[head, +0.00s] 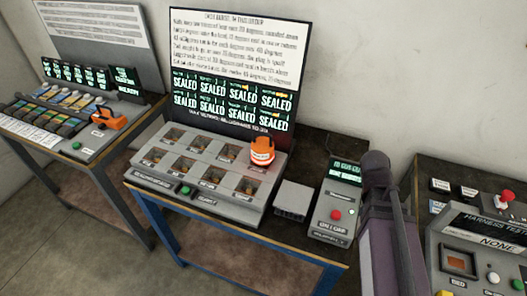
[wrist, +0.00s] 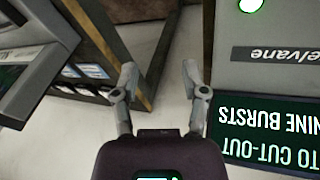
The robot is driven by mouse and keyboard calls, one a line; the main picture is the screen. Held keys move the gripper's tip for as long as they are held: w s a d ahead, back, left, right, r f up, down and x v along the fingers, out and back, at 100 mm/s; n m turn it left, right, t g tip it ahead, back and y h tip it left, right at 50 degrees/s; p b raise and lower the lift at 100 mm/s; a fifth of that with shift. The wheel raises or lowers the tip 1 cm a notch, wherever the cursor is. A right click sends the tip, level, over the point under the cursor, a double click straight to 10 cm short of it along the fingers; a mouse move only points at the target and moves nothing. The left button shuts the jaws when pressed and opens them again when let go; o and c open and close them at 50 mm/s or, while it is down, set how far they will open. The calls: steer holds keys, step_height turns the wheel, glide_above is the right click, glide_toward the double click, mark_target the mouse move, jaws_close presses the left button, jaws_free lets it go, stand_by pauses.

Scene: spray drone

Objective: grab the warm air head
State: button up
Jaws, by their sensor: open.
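A rounded orange head with a pale label band (head: 262,151) stands at the back right of the grey barrel console (head: 150,185) on the middle bench, in the head view. It looks like the warm air head, but its label is too small to read. A second orange tool (head: 110,119) lies on the left bench. My gripper (wrist: 160,77) is open and empty in the wrist view, with pale floor between its fingers. Neither orange thing shows in the wrist view. In the head view my dark arm stands at the right of the middle bench; its fingers cannot be made out there.
Another bench with a harness tester (head: 480,250) is at the right. Floor shows between the benches.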

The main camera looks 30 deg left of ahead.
steer(key=a+t, duration=0.1)
steer(key=a, duration=0.2)
steer(key=a+r+t, duration=0.1)
steer(key=a, duration=0.2)
steer(key=a+r+h, duration=0.1)
steer(key=a, duration=0.2)
steer(key=shift+w+a+r+t, duration=0.1)
steer(key=shift+w+a+t, duration=0.15)
steer(key=shift+w+t, duration=0.15)
steer(key=s+a+r+t, duration=0.1)
steer(key=a+r+t, duration=0.2)
steer(key=a, duration=0.7)
steer(key=t+y+p, duration=0.1)
steer(key=t+y, duration=0.2)
steer(key=t, duration=0.3)
glide_toward(270, 142)
steer(key=s+r, duration=0.2)
steer(key=shift+s+a, duration=0.15)
steer(key=shift+s, duration=0.2)
steer(key=shift+g, duration=0.3)
steer(key=shift+b+x, duration=1.65)
steer(key=shift+x, duration=2.7)
steer(key=shift+a+b+x, duration=0.2)
steer(key=shift+b+x, duration=0.9)
steer(key=shift+x, duration=1.45)
steer(key=shift+d, duration=0.2)
